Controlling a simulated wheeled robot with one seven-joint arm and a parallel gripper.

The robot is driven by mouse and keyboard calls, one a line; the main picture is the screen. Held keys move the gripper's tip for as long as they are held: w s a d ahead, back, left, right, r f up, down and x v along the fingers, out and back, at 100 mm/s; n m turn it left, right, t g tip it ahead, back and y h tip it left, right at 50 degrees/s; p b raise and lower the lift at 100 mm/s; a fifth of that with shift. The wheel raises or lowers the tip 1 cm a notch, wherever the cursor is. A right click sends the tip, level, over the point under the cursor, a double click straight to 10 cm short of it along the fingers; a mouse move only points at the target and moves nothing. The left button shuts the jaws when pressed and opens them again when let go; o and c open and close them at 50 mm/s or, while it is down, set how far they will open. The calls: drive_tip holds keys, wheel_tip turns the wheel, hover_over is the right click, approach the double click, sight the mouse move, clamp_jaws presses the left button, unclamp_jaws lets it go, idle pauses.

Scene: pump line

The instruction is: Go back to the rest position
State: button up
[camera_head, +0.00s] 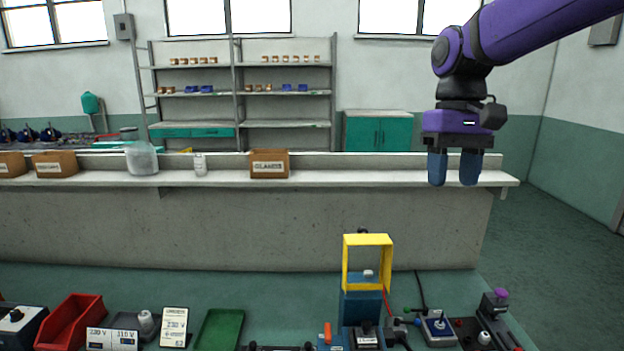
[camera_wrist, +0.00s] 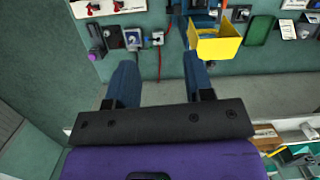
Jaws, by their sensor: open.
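My gripper (camera_head: 453,168) hangs at the upper right of the head view, fingers pointing down and apart with nothing between them. My purple arm reaches in from the top right corner. In the wrist view my gripper (camera_wrist: 154,80) shows both blue fingers spread and empty, with the green bench surface beyond. In the head view the fingertips overlap the right end of the white shelf ledge (camera_head: 400,177); how far apart they are in depth I cannot tell.
A yellow frame (camera_head: 345,262) on a blue device stands at the front bench, below and left of my gripper. A red bin (camera_head: 72,318), green tray (camera_head: 218,330) and switch boxes line the front. A cardboard box (camera_head: 269,164) sits on the ledge. Open floor lies at right.

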drive_tip(key=s+d+f+t, duration=0.1)
drive_tip(key=s+d+t, duration=0.1)
drive_tip(key=s, duration=0.3)
drive_tip(key=s+d+f+m+t, duration=0.1)
drive_tip(key=s+d+t, duration=0.1)
drive_tip(key=s, duration=0.4)
drive_tip(key=s+d+f+t, duration=0.1)
drive_tip(key=s+d+t, duration=0.2)
drive_tip(key=s, duration=0.3)
drive_tip(key=shift+d, duration=0.55)
drive_tip(key=shift+s+d+f, duration=0.1)
drive_tip(key=shift+s+f, duration=0.05)
drive_tip(key=shift+s, duration=0.1)
drive_tip(key=shift+c, duration=0.5)
drive_tip(key=shift+d, duration=0.1)
